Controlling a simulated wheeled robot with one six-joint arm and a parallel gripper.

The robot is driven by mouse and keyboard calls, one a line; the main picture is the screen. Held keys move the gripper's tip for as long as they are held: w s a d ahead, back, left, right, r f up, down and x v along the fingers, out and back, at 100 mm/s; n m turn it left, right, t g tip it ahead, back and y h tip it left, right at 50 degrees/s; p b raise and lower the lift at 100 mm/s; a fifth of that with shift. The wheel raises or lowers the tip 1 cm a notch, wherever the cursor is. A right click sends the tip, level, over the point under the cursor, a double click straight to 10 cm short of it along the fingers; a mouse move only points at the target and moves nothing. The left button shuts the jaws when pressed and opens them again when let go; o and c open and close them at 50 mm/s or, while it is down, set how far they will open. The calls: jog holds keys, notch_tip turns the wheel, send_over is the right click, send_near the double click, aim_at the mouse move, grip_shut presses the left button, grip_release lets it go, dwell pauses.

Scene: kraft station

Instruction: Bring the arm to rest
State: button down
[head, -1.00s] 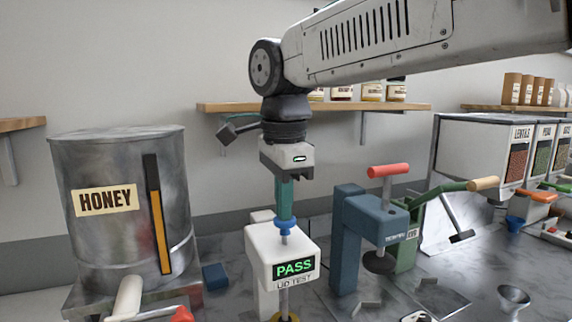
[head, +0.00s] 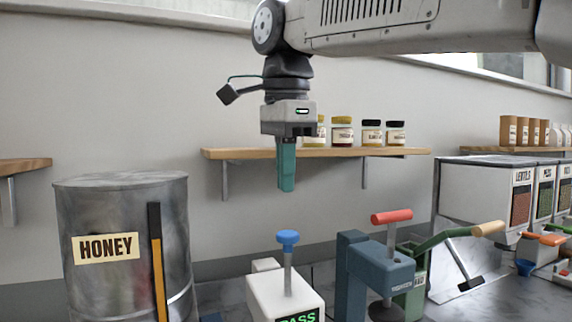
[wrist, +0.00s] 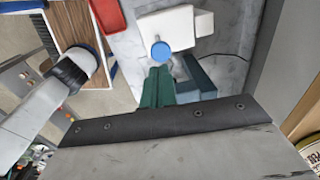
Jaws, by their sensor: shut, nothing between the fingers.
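My gripper (head: 287,188) hangs pointing down in the head view, its two green fingers shut with nothing between them. It is above the white lid tester (head: 284,297) and clear of the tester's blue knob (head: 288,238). The tester's green display shows "PASS", partly cut off by the lower edge. In the wrist view my fingers (wrist: 158,85) are together, and the blue knob (wrist: 161,51) and white tester body (wrist: 168,25) show beyond them.
A steel honey drum (head: 105,225) stands at left. A blue press with a red handle (head: 391,217) and a green device with a wooden handle (head: 488,229) stand at right. Behind my gripper is a wall shelf (head: 235,154) with jars. Bins (head: 497,190) stand farther right.

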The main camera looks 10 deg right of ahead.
jog(key=shift+r, duration=0.6)
jog(key=s+d+f+n, duration=0.7)
jog(key=s+d+f, duration=0.2)
jog(key=f, duration=0.5)
jog(key=s+d+f+n, duration=0.8)
jog(key=s+d+f, duration=0.2)
jog(key=d+f, duration=0.2)
notch_tip(320, 180, down, 2)
jog(key=shift+s+f+t, duration=0.2)
jog(key=shift+f+t, duration=0.05)
jog(key=shift+t, duration=0.05)
